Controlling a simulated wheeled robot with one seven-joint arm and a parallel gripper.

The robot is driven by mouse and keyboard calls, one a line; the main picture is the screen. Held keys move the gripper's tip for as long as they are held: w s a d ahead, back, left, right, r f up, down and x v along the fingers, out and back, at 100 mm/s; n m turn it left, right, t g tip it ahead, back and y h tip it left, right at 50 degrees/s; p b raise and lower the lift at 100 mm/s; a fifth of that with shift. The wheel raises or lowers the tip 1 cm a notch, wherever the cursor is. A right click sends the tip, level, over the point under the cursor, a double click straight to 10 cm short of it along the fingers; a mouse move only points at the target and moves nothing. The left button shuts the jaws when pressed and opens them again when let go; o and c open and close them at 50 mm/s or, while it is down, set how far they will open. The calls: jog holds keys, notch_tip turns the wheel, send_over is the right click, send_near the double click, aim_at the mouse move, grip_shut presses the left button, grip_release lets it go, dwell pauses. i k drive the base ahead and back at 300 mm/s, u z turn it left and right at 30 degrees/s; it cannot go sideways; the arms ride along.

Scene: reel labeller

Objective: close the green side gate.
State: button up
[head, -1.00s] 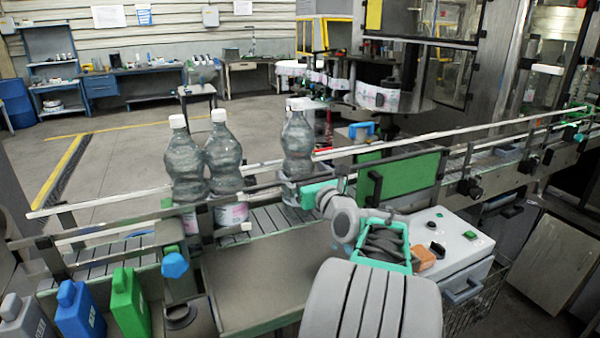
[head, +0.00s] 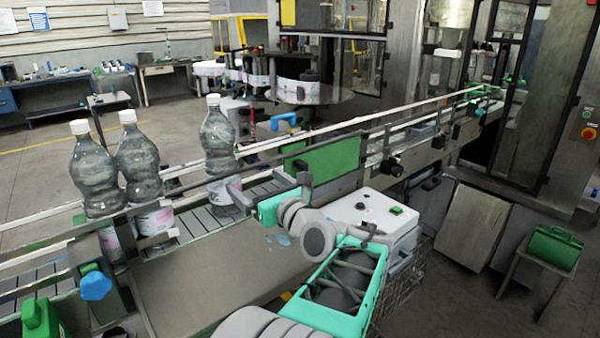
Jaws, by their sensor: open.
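The green side gate (head: 335,161) appears as a green panel with a black frame, standing upright by the near rail of the conveyor, right of the bottles. Whether it is latched cannot be told. My gripper (head: 245,188) is open over the conveyor, to the left of the gate and apart from it. Its fingers are beside the right-hand clear bottle (head: 218,138); whether they touch it cannot be told. My teal and grey arm hides part of the area below the gate.
Two more bottles (head: 90,170) (head: 138,155) stand left on the conveyor (head: 200,222). A white control box (head: 375,218) sits below the gate. A blue knob (head: 95,286) is at the lower left. A green container (head: 553,247) rests on a stool at right, with open floor before it.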

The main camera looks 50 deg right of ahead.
aim_at(328, 162)
jog(key=z, duration=1.9)
